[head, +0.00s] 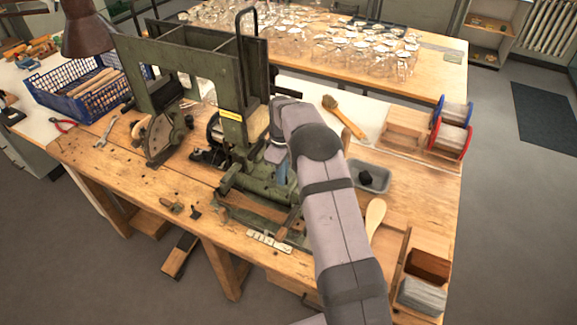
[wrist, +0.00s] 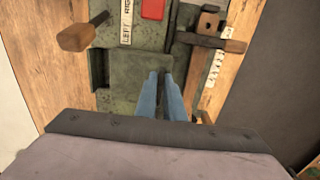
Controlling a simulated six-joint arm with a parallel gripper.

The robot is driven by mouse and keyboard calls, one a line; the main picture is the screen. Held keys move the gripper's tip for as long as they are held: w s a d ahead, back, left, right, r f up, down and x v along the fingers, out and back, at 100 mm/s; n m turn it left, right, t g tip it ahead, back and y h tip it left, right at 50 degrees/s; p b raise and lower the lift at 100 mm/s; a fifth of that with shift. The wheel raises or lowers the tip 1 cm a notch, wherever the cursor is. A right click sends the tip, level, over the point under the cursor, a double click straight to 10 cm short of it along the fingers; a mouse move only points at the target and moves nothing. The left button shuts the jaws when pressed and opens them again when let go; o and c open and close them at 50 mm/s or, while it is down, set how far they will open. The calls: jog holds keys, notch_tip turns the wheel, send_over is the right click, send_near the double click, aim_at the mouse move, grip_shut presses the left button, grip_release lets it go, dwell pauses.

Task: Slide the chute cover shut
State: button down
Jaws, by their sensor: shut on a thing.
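The green tufting machine (head: 232,60) stands on the wooden bench. My gripper (head: 281,165) is low at the machine's right side, with the arm hiding part of it. In the wrist view, my gripper's two blue fingers (wrist: 167,78) are close together over a worn grey-green metal plate (wrist: 125,70), which seems to be the chute cover area. They are shut on a small part of it, mostly hidden between the fingertips. A dark recess (wrist: 98,68) shows at the plate's left. I cannot make out the cover's full outline or how far it stands open.
In the wrist view, a wooden handle (wrist: 76,37) lies left of the fingers and a lever (wrist: 210,41) lies right. A red block (wrist: 153,9) sits above. A grey tray (head: 371,176), a brush (head: 343,115) and a wooden paddle (head: 375,216) lie right of the arm.

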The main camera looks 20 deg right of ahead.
jog(key=shift+w+d+f+p, duration=0.15)
jog(key=shift+w+d+p, duration=0.05)
jog(key=shift+w+d, duration=0.55)
jog(key=shift+w+d+f+p, duration=0.15)
jog(key=shift+w+d, duration=0.4)
jog(key=shift+d, duration=0.25)
jog(key=c, duration=1.8)
grip_release()
jog(key=shift+c, duration=0.2)
jog(key=shift+w+r+p, duration=0.2)
jog(key=shift+r+p, duration=1.4)
jog(key=shift+r, duration=0.85)
jog(key=shift+r+p, duration=2.05)
jog(key=shift+r, duration=0.75)
